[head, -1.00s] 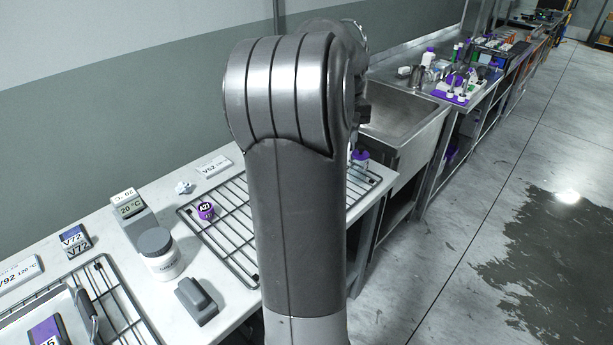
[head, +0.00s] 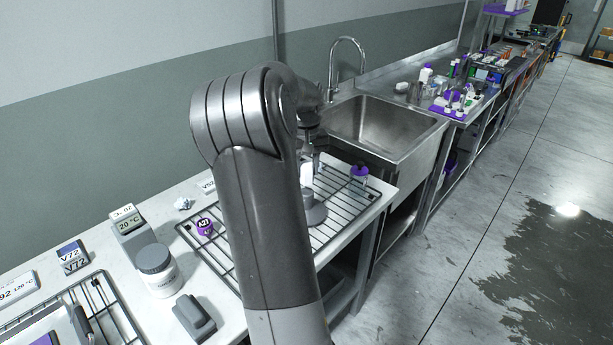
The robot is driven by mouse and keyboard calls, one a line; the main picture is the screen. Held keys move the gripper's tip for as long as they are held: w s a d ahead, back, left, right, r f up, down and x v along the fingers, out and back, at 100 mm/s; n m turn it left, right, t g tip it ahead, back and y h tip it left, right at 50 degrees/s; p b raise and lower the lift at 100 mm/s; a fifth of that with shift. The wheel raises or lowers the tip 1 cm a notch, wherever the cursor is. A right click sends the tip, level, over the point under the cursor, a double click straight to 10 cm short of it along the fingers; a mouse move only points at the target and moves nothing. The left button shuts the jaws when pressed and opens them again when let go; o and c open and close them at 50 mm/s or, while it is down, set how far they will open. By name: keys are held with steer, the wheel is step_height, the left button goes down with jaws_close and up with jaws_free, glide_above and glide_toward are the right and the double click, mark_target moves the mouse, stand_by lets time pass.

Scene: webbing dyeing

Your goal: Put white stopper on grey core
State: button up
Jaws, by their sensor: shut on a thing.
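My gripper (head: 314,165) points down over the wire rack, partly hidden behind my arm. It is shut on a small white piece, which looks like the white stopper (head: 307,174). A grey piece with a wide round foot, which looks like the grey core (head: 315,213), stands upright on the rack just below. The white piece appears above the grey core's narrow upper part. I cannot tell whether they touch. My arm hides the left side of both.
A purple-capped piece (head: 359,173) stands on the wire rack (head: 343,215) to the right. A purple labelled spool (head: 204,227) lies at the rack's left. A white jar with grey lid (head: 157,270) and a grey block (head: 194,317) are nearer. A steel sink (head: 385,125) lies beyond.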

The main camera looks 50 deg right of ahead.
mark_target(306, 176)
steer(key=shift+f, duration=1.5)
steer(key=shift+f, duration=0.1)
steer(key=o, duration=1)
